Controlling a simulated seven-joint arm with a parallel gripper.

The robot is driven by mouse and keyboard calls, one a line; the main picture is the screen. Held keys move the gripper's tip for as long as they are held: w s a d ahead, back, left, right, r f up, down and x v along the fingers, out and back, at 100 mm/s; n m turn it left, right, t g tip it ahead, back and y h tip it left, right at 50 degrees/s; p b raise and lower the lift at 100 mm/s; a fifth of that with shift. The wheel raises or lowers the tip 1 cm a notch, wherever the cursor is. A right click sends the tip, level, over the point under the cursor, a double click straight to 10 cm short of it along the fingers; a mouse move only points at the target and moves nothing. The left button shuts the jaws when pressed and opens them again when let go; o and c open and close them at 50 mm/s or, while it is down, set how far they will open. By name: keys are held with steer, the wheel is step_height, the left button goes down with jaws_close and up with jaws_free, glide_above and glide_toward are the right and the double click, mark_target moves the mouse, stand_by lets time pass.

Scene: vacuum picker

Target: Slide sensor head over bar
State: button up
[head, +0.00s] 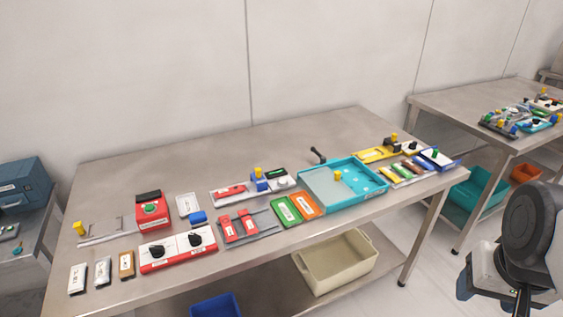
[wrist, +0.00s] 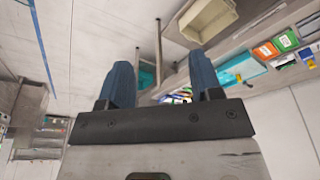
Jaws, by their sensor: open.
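My gripper (wrist: 156,78) shows in the wrist view as two blue fingers spread apart with nothing between them. It is off the table, and my arm stands at the lower right of the head view. A blue block with a yellow knob (head: 259,180) sits on a light base near the middle of the table and may be the sensor head. A metal rail with upright posts (head: 105,239) lies at the table's left end, beside a yellow knob (head: 79,228). I cannot tell for certain which part is the sensor head or the bar.
The steel table (head: 150,180) also holds a red box (head: 152,215), a red-and-white panel with two black knobs (head: 178,249), red blocks on a rail (head: 240,229) and a turquoise tray (head: 345,200). A beige bin (head: 336,263) is below. The table's back strip is bare.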

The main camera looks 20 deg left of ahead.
steer(key=shift+c, duration=0.2)
steer(key=shift+c, duration=1.1)
steer(key=w+a+r+n, duration=0.15)
steer(key=w+a, duration=0.25)
steer(key=w, duration=0.4)
steer(key=w+a+r+n, duration=0.1)
steer(key=w+a+r, duration=0.2)
steer(key=w+a, duration=0.35)
steer(key=n+g, duration=0.3)
steer(key=n, duration=0.4)
glide_above(258, 170)
steer(key=f, duration=1.6)
steer(key=shift+d+f, duration=0.2)
steer(key=shift+f, duration=0.05)
steer(key=shift+a+f, duration=0.2)
steer(key=shift+a, duration=0.05)
